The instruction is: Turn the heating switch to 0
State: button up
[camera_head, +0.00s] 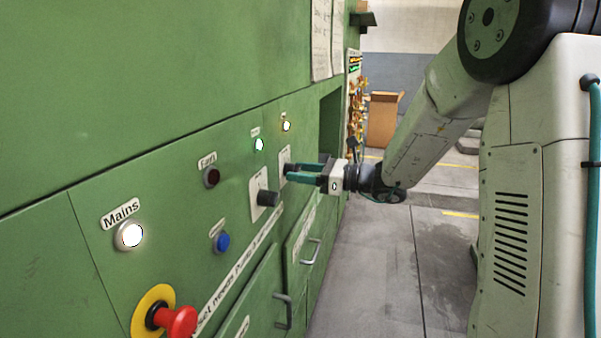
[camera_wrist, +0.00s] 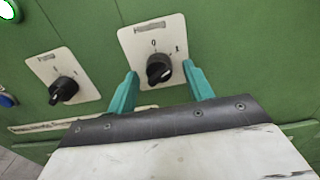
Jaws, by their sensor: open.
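Two black rotary switches on white plates sit on the green panel. In the wrist view, the right switch (camera_wrist: 159,69) lies between my open fingers, with a 0 above it and a 1 to its upper right. Its ridge looks slanted toward the 1 side, though the exact setting is hard to tell. The other switch (camera_wrist: 63,90) is to the left, outside the fingers. The plate labels are too small to read, so I cannot tell which says heating. In the head view, my gripper (camera_head: 291,173) has its teal fingers at the farther switch plate (camera_head: 284,157); the nearer switch (camera_head: 266,197) is beside it.
A red emergency button (camera_head: 181,321) sticks out at the lower left. A lit Mains lamp (camera_head: 130,235), a blue button (camera_head: 222,242) and door handles (camera_head: 284,310) are also on the panel. The floor (camera_head: 380,275) beside the panel is clear.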

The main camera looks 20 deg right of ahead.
jog(key=shift+w+a, duration=0.2)
jog(key=shift+a, duration=0.1)
jog(key=c, duration=1)
jog(key=shift+o, duration=0.2)
jog(key=shift+n, duration=0.3)
jog(key=n, duration=1.1)
jog(key=shift+n, duration=0.3)
